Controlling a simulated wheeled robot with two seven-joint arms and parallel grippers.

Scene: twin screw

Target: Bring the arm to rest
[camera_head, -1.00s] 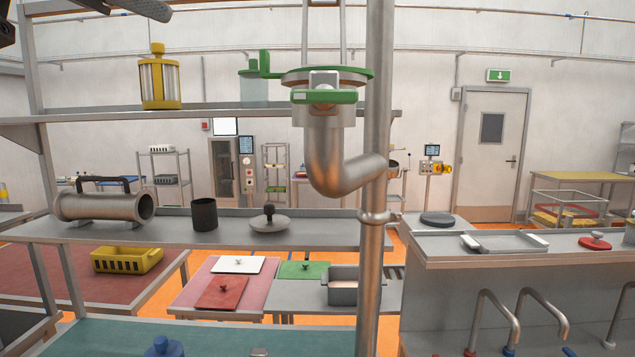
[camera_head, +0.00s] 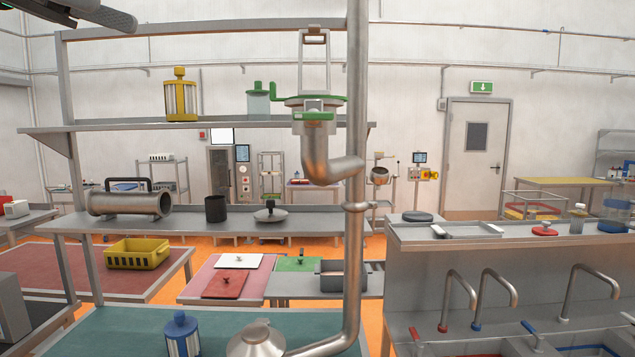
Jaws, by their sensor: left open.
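My left gripper (camera_head: 104,15) shows only in part at the top left corner of the head view, as a dark grey finger cut off by the picture's edge. It is open, and nothing shows held in it. It appears above the shelf rack (camera_head: 230,124), clear of the things on it. A yellow-capped canister (camera_head: 180,98) stands on the upper shelf below and to the right of the gripper. My right gripper is not in view.
A steel pipe with a green-rimmed funnel (camera_head: 318,150) rises at the centre. A metal cylinder (camera_head: 130,203), a black cup (camera_head: 215,209) and a lid (camera_head: 270,215) are on the lower shelf. A sink counter (camera_head: 500,240) is at the right.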

